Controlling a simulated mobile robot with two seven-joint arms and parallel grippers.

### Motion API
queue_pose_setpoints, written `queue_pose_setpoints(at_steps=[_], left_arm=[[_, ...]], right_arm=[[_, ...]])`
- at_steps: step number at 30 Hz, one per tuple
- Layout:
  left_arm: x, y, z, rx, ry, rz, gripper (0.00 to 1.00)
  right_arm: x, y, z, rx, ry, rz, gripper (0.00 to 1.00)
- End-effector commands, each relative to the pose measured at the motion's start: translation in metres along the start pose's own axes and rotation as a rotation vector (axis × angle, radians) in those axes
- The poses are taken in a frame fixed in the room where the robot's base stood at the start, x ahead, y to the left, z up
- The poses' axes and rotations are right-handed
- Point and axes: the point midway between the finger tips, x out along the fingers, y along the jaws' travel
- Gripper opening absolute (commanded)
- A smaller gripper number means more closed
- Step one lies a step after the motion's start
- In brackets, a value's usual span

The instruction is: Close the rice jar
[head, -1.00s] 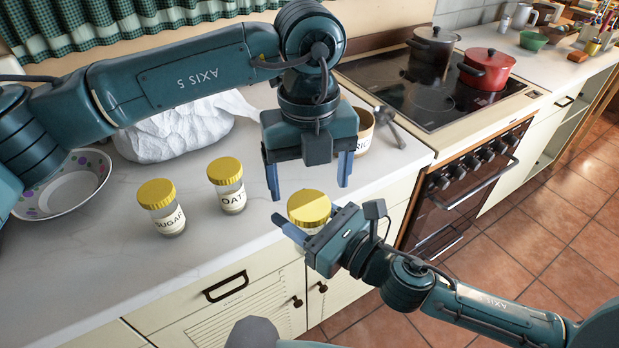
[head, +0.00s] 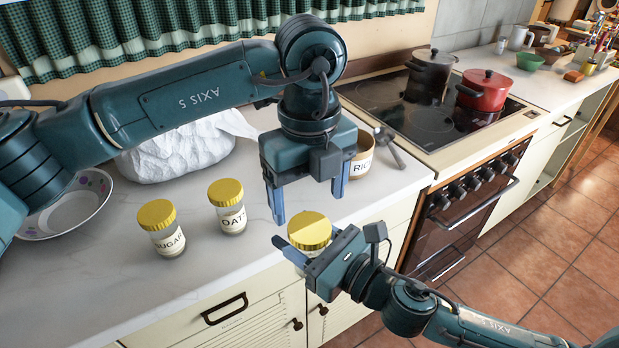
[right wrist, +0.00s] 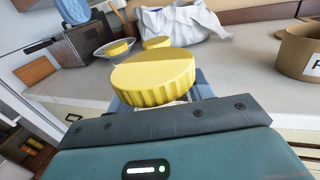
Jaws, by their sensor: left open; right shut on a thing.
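A tan round container (head: 362,167) with a label reading "RIC" stands on the counter near the stove, partly hidden behind my left gripper. It also shows at the right edge of the right wrist view (right wrist: 297,52), with its top open. My right gripper (head: 293,252) is shut on a yellow-topped jar (head: 309,229) at the counter's front edge. Its ribbed lid fills the middle of the right wrist view (right wrist: 155,78); the body is mostly hidden and no label shows. My left gripper (head: 309,212) points down, open, its fingers just above and around this lid.
A sugar jar (head: 167,238) and an oats jar (head: 231,219) with yellow lids stand left of the grippers. A patterned bowl (head: 50,225) and a white crumpled bag (head: 175,150) lie behind. The stove (head: 430,120) with two pots is at the right. Counter front left is clear.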

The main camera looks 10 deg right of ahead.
Motion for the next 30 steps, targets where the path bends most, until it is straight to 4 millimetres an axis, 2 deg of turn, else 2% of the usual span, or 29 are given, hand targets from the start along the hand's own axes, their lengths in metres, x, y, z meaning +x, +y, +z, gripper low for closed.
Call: queue_pose_setpoints(at_steps=[3, 9, 14, 22, 30], left_arm=[[0.021, 0.001, 0.0, 0.0, 0.003, 0.003, 0.77], [0.045, 0.0, 0.0, 0.0, 0.0, 0.001, 0.77], [0.053, 0.0, 0.0, 0.001, 0.0, 0.001, 0.77], [0.054, 0.0, 0.0, 0.001, -0.001, 0.0, 0.77], [0.054, 0.0, 0.0, 0.001, -0.001, 0.0, 0.55]], right_arm=[[0.0, 0.0, 0.001, -0.001, -0.002, 0.0, 0.0], [0.0, 0.0, 0.001, -0.001, -0.002, 0.0, 0.0], [0.0, 0.0, 0.001, 0.0, -0.002, 0.0, 0.0], [0.0, 0.0, 0.001, 0.0, -0.002, 0.0, 0.0], [0.0, 0.0, 0.001, 0.0, -0.002, 0.0, 0.0]])
